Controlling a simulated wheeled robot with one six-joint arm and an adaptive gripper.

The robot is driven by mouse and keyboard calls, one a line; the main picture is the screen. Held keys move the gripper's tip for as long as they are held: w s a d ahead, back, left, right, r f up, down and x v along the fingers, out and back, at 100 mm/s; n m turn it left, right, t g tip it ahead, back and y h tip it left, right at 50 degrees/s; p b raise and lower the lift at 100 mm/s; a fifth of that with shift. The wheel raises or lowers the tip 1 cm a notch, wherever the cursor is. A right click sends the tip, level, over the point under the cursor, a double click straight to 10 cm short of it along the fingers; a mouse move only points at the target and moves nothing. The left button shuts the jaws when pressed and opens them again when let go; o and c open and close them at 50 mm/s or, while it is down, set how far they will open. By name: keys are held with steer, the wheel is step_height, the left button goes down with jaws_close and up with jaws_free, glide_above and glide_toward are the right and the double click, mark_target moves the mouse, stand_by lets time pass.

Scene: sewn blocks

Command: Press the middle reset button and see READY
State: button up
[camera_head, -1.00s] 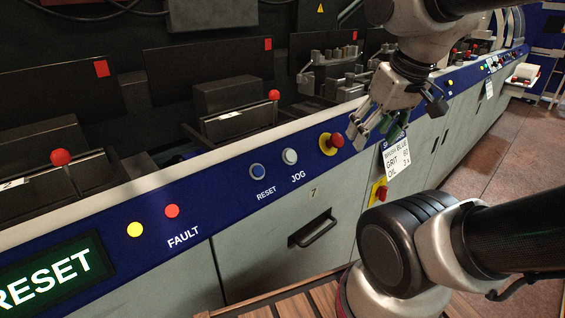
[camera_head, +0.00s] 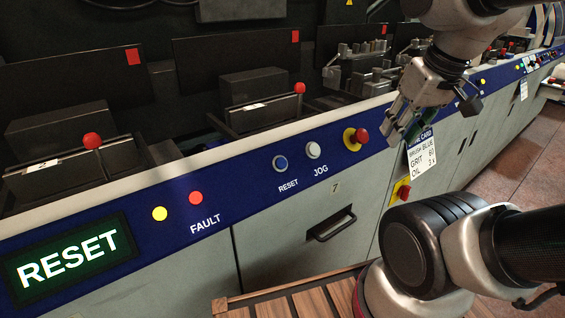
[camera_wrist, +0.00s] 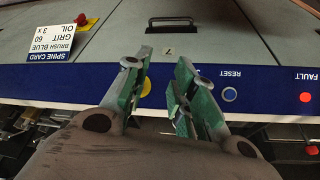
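The blue reset button (camera_head: 280,162), labelled RESET, is on the blue strip of the machine front, left of the white JOG button (camera_head: 313,150). A lit display (camera_head: 68,257) at lower left reads RESET in white on dark green. My gripper (camera_head: 402,122) is in front of the strip, right of the red stop button (camera_head: 361,136), with nothing seen held. In the wrist view the panel appears upside down; my gripper (camera_wrist: 160,65) has its fingers apart, and the reset button (camera_wrist: 229,94) is right of them. The JOG button appears hidden behind a finger there.
A yellow light (camera_head: 160,213) and a red FAULT light (camera_head: 196,198) are between display and button. A white card (camera_head: 421,154) hangs below my gripper. A drawer handle (camera_head: 331,224) projects from the grey front. Red-knobbed levers (camera_head: 300,88) stand above the ledge.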

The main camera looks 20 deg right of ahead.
jaws_close()
stand_by(1.0)
